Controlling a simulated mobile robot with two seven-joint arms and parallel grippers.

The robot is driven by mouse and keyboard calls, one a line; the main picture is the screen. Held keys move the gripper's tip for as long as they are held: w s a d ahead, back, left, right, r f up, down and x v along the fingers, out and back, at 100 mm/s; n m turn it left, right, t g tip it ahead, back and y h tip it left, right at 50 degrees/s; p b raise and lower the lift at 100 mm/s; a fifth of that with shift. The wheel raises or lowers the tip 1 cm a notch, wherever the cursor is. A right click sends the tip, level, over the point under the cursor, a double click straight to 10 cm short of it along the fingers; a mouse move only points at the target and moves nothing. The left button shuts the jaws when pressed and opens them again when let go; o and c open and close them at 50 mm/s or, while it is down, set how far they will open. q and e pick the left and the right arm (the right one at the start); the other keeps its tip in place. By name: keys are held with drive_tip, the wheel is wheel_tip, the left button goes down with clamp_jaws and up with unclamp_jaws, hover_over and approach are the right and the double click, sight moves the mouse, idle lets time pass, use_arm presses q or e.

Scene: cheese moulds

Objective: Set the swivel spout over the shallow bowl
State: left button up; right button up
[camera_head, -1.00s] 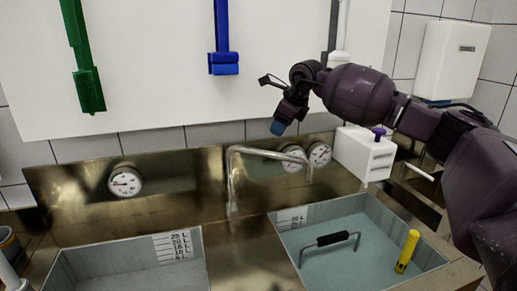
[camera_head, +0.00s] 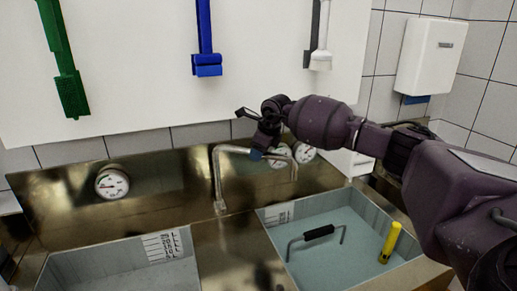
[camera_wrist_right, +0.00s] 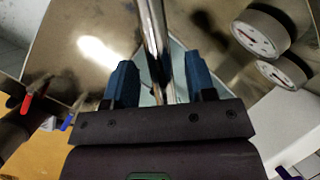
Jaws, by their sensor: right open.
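The swivel spout (camera_head: 217,175) is a bent metal tube rising from the steel ledge between two basins. Its top arm reaches right and its downturned end hangs on the right basin's side. My right gripper (camera_head: 257,153) is at the top arm. In the right wrist view, the tube (camera_wrist_right: 153,30) passes between the two blue fingers of the open gripper (camera_wrist_right: 160,82). The left basin (camera_head: 192,262) and right basin (camera_head: 375,207) both carry litre scales. I cannot tell which is the shallow bowl. My left gripper is not in view.
A black-handled metal tool (camera_head: 318,233) and a yellow-handled tool (camera_head: 390,242) are in the right basin. Dial gauges (camera_head: 112,182) sit on the steel backsplash. A white box (camera_head: 350,164) is behind my right arm. Green (camera_head: 68,90) and blue (camera_head: 205,62) tools hang above.

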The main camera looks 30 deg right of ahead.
drive_tip(key=shift+f, duration=0.15)
clamp_jaws()
drive_tip(key=shift+a, duration=0.1)
idle(0.3)
